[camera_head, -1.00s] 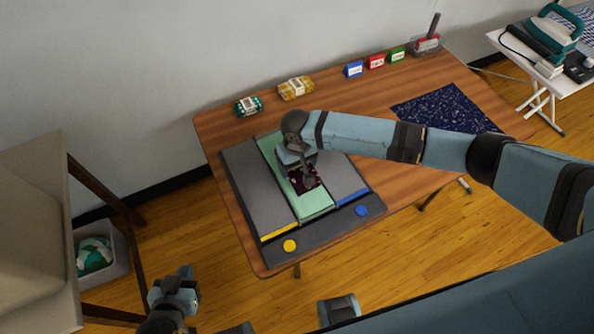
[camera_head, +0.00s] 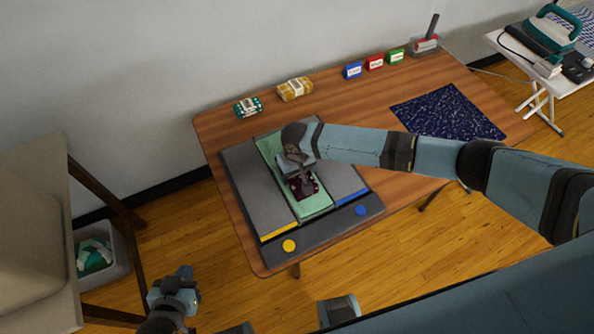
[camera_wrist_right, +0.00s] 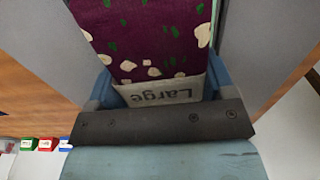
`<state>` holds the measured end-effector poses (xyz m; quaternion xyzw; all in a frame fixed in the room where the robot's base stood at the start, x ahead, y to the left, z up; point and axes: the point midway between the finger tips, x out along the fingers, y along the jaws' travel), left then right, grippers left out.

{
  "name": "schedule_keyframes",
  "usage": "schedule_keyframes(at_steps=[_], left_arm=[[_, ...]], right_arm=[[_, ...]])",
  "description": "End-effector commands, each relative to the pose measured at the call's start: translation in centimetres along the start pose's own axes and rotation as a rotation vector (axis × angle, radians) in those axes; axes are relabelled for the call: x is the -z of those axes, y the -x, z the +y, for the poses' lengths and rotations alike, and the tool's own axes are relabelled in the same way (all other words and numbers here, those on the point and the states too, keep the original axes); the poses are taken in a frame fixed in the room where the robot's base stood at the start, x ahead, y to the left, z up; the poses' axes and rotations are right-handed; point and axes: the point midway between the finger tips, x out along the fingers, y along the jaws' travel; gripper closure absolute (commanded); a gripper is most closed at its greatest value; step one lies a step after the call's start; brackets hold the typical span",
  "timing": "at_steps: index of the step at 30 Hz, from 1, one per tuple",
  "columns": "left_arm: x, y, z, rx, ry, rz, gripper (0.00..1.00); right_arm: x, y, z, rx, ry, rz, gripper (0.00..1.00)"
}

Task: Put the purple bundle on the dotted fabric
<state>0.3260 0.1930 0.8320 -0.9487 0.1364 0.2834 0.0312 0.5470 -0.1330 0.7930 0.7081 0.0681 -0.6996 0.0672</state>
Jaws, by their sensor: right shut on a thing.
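The purple bundle (camera_head: 304,187) is dark purple with pale and green spots and sits over the green middle strip of the grey board. In the right wrist view the bundle (camera_wrist_right: 150,40) shows a pale band reading "Large". My right gripper (camera_head: 302,180) points down and is shut on the bundle; whether the bundle touches the board is unclear. The dotted fabric (camera_head: 448,112) is dark navy with small pale specks and lies flat at the table's right end, well right of the bundle. My left gripper (camera_head: 176,285) is off the table at lower left, its jaws unclear.
The grey board (camera_head: 250,187) has yellow and blue ends. A green bundle (camera_head: 248,106) and a yellow bundle (camera_head: 296,89) lie at the back edge. Blue, red and green label blocks (camera_head: 375,62) stand along the back, beside a grey-and-red holder (camera_head: 426,45). Bare table lies between board and fabric.

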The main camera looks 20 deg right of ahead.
Motion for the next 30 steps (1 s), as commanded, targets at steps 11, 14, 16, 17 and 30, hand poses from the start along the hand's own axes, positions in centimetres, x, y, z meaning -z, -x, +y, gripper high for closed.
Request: schedule_keyframes(at_steps=[11, 14, 16, 17, 30], left_arm=[[-0.2, -0.1, 0.0, 0.0, 0.0, -0.002, 1.0], [-0.2, -0.1, 0.0, 0.0, 0.0, -0.002, 1.0], [-0.2, -0.1, 0.0, 0.0, 0.0, -0.002, 1.0], [-0.2, -0.1, 0.0, 0.0, 0.0, -0.002, 1.0], [0.1, 0.1, 0.0, 0.0, 0.0, 0.001, 1.0]], right_arm=[[-0.7, -1.1, -0.1, -0.001, 0.002, -0.014, 0.0], [-0.7, -1.1, -0.2, -0.001, 0.003, -0.013, 0.0], [-0.7, -1.0, -0.2, -0.001, 0.003, -0.013, 0.0], [-0.7, -0.9, -0.2, -0.001, 0.003, -0.012, 0.0], [-0.4, 7.2, -0.1, 0.002, 0.003, -0.006, 0.0]])
